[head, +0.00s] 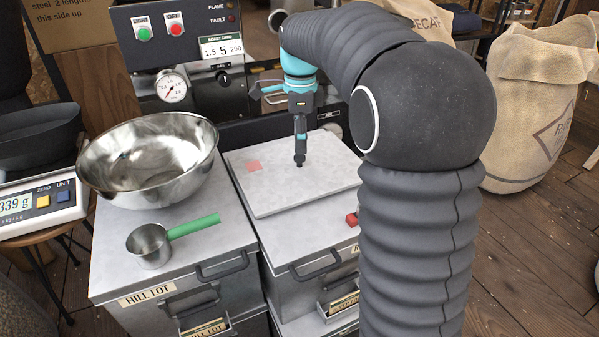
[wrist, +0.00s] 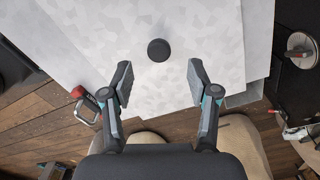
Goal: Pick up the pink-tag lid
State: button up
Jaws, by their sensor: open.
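The pink-tag lid (head: 316,187) is a flat pale-grey plate with a small pink tag (head: 254,166) towards its left side. It lies on top of the right-hand metal bin. A round black knob (head: 299,160) stands up from it; the knob also shows in the wrist view (wrist: 158,50). My gripper (head: 300,136) is above the lid, over the knob. In the wrist view my gripper (wrist: 159,75) is open and empty. The knob appears centred between the fingers, a little beyond the tips. The pink tag is out of the wrist view.
A steel bowl (head: 150,160) and a green-handled scoop (head: 150,245) stand on the left bin (head: 221,245). A small red object (head: 351,219) is by the lid's front edge. The roaster panel (head: 180,38) rises behind. A sack (head: 535,105) stands right.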

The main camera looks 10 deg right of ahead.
aim_at(300, 156)
jog(key=shift+a+f+b, duration=0.1)
jog(key=shift+f+b, duration=0.75)
jog(key=shift+f, duration=2.05)
grip_shut()
